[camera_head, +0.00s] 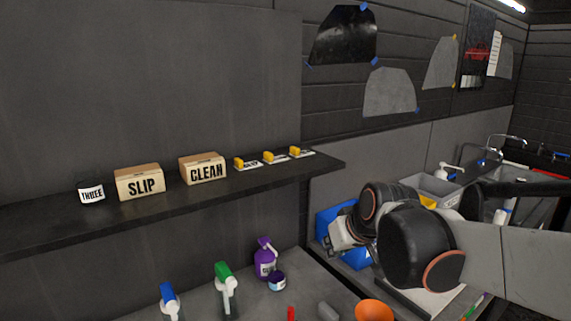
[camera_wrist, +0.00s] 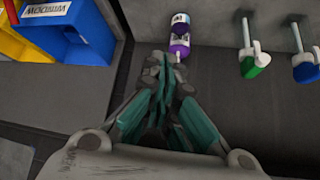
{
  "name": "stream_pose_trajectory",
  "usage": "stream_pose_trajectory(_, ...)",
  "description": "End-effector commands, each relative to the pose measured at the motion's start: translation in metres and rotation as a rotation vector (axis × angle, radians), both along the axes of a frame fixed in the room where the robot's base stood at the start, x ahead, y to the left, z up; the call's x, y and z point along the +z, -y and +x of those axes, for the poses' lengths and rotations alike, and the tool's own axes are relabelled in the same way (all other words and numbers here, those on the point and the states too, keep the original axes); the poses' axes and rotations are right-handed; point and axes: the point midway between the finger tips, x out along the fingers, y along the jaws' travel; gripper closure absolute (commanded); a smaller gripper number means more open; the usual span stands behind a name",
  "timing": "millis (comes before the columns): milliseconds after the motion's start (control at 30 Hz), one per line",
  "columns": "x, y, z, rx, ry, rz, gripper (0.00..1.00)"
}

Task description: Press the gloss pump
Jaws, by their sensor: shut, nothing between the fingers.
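A purple pump bottle (camera_head: 265,262) with a purple pump head stands upright on the lower counter, below the shelf. Its label is too small to read, so I cannot confirm it is the gloss. It also shows in the wrist view (camera_wrist: 180,46), just beyond my fingertips. My gripper (camera_wrist: 165,75) is shut and empty, its teal-padded fingers together and pointing towards the bottle. In the head view my gripper (camera_head: 343,236) is to the right of the bottle and apart from it, partly hidden by my wrist. Another pump bottle, white (camera_head: 445,171), stands near the sink.
A small jar (camera_head: 277,282) stands close to the purple bottle. Green (camera_head: 225,282) and blue (camera_head: 168,300) spray bottles stand left of it. A blue bin (camera_wrist: 75,35) and a yellow bin (camera_wrist: 18,45) are on the other side. An orange bowl (camera_head: 374,312) is in front. The shelf (camera_head: 230,188) overhangs behind.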

Motion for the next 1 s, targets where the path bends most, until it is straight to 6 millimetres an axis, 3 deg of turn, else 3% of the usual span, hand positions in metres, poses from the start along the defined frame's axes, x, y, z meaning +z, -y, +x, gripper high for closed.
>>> stream_pose_trajectory(33, -0.002, 0.009, -0.019, -0.022, -0.005, -0.002, 1.00)
stream_pose_trajectory(400, -0.028, 0.063, -0.138, -0.184, -0.044, -0.017, 1.00)
stream_pose_trajectory(600, -0.053, 0.082, -0.188, -0.261, -0.058, -0.023, 1.00)
stream_pose_trajectory(800, -0.066, 0.091, -0.210, -0.300, -0.065, -0.026, 1.00)
stream_pose_trajectory(1000, -0.067, 0.092, -0.212, -0.305, -0.065, -0.025, 1.00)
